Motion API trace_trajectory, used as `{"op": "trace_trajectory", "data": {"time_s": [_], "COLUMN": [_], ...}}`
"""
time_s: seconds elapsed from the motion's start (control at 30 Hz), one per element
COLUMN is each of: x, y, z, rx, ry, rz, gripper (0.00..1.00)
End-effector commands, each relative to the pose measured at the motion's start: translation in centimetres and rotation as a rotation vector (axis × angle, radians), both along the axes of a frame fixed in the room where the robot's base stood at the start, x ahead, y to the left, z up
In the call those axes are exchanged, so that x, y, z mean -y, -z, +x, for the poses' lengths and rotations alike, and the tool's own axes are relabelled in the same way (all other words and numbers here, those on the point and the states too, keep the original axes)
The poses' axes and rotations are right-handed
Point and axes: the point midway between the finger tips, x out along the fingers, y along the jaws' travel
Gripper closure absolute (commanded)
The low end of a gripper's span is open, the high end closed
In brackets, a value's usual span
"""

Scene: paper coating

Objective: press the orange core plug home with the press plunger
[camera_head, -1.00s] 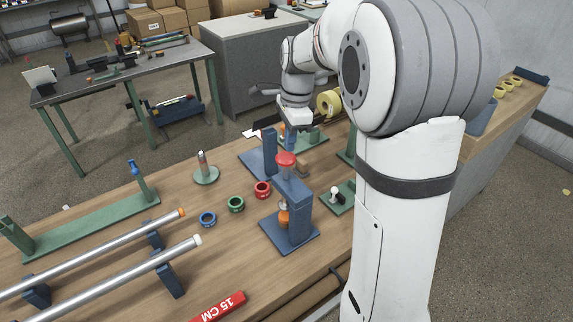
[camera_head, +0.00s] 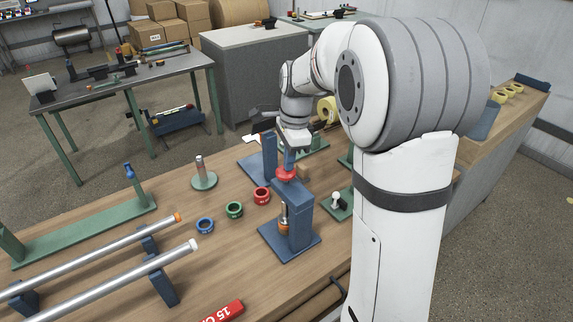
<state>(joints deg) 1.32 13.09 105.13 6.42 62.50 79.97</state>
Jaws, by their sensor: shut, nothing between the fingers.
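The blue press (camera_head: 301,212) stands on its base plate on the workbench. Its red plunger knob (camera_head: 286,175) sits low, at the top of the press. The metal plunger rod (camera_head: 284,213) extends down below the press head. The orange core plug (camera_head: 284,228) is at the rod's lower end, only partly visible; I cannot tell how deep it sits. My gripper (camera_head: 290,164) is shut and empty, pointing down with its fingertips on or just above the red knob. The exact contact is too small to tell.
Blue (camera_head: 205,225), green (camera_head: 234,209) and red (camera_head: 262,195) rings lie left of the press. A metal post on a green base (camera_head: 203,178) stands behind them. Two silver tubes (camera_head: 110,280) rest on blue supports at left. A white-knobbed green fixture (camera_head: 337,204) is close on the right.

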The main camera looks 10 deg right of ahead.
Motion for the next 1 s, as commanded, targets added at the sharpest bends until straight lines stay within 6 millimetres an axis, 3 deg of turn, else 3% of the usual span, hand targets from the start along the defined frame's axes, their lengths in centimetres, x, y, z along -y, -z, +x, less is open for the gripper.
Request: {"op": "trace_trajectory", "data": {"time_s": [0.07,0.3,0.57,0.87,1.0], "x": [0.0,0.3,3.1,3.0,3.2], "y": [1.6,1.0,0.0,-0.1,-1.6], "z": [-0.1,-0.1,0.2,0.3,0.4], "rx": [-0.006,-0.008,-0.007,-0.003,0.001], "ry": [0.000,0.001,0.002,0.000,0.000], "rz": [0.000,0.000,-0.001,0.000,-0.001], "gripper": [1.00,1.00,1.00,1.00,1.00]}}
